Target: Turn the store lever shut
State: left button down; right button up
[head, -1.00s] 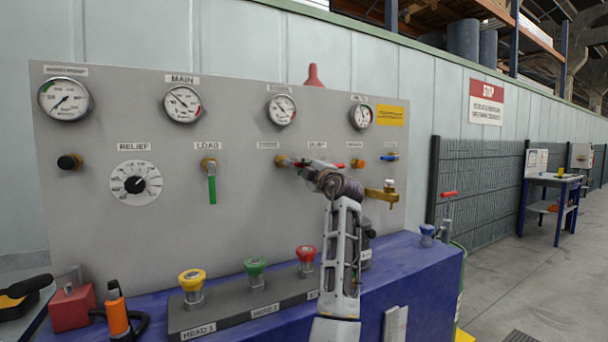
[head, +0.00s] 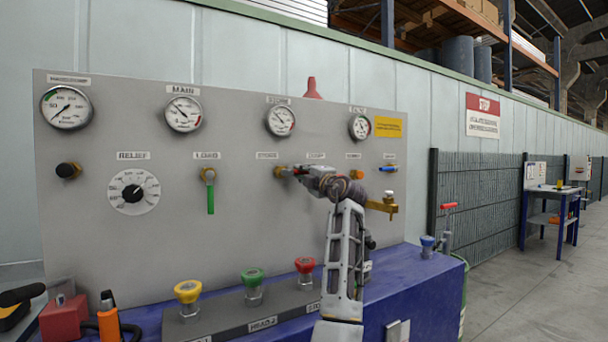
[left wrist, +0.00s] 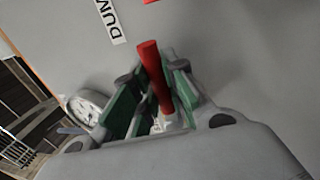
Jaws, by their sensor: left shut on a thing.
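The store valve has a brass body (head: 281,171) on the grey panel, under the label STORE. Its red lever (left wrist: 154,75) runs between the green-padded fingers in the left wrist view. My left gripper (head: 303,172) is shut on this lever, just right of the brass body. In the head view the gripper hides most of the lever, which seems to point right, roughly level. My right gripper is not in view.
The load valve's green lever (head: 210,199) hangs down at left. A brass fitting (head: 382,206) juts out right of my wrist. Yellow (head: 187,291), green (head: 252,277) and red (head: 305,266) knobs stand below on the blue bench (head: 402,268).

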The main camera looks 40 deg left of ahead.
pick_arm(q)
jog(key=c, duration=1.4)
grip_release()
jog(key=shift+c, duration=0.2)
jog(key=shift+s+d, duration=0.1)
jog(key=v, duration=1.1)
jog(key=shift+d, duration=0.35)
jog(key=shift+s+f, duration=0.1)
jog(key=shift+s, duration=0.05)
